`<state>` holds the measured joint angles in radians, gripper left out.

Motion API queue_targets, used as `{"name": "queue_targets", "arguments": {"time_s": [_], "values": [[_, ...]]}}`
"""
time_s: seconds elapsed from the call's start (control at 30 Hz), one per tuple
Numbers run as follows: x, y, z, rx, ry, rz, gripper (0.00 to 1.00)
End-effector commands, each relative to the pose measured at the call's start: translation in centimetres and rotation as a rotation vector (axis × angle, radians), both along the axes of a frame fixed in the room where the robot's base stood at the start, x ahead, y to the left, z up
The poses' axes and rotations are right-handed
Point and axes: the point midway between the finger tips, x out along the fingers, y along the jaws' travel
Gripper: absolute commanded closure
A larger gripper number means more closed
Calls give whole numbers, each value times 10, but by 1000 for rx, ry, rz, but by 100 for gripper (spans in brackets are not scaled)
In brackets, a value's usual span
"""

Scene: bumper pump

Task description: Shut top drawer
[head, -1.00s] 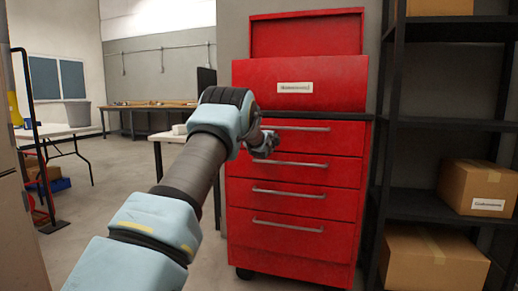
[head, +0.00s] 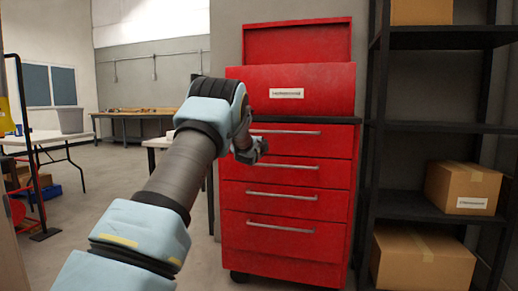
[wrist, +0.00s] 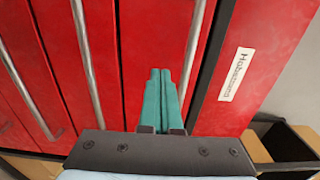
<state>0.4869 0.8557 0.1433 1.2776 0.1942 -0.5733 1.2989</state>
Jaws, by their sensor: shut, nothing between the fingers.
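A red tool cabinet (head: 286,240) with several drawers stands in the middle of the head view. The top drawer (head: 335,146) is the one just under the dark ledge, with a long metal handle (head: 290,132). It looks about level with the drawers below, but I cannot tell whether a small gap is left. My gripper (head: 254,152) is in front of the left part of this drawer, below its handle. In the wrist view its green fingers (wrist: 160,95) are shut and empty before the top drawer face (wrist: 152,30), beside the handle (wrist: 195,45). Contact is unclear.
The labelled upper chest (head: 318,90) sits above the drawers with its red lid raised. A dark shelf rack (head: 440,127) with cardboard boxes (head: 463,187) stands close on the right. Tables (head: 45,138) are at the left. Floor is clear left of the cabinet.

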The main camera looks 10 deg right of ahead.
Motion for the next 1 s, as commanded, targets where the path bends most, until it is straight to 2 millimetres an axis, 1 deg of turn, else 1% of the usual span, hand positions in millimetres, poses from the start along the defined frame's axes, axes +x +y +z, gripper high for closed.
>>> {"name": "queue_targets", "arguments": {"time_s": [0.3,0.4,0.57,0.67,0.77,0.8,0.83,0.87,0.9,0.97,1.0], "values": [[-41,22,-1,1,2,0,100],[-52,28,-1,1,2,0,100],[-62,34,-1,0,4,1,100],[-66,48,-5,-21,53,24,100],[-76,84,-20,-90,198,93,100],[-84,104,-30,-132,282,137,100],[-92,119,-38,-169,352,174,100],[-102,135,-47,-208,425,215,100],[-118,157,-60,-263,524,274,100],[-146,185,-78,-346,666,367,100],[-167,203,-90,-397,752,430,100]]}}
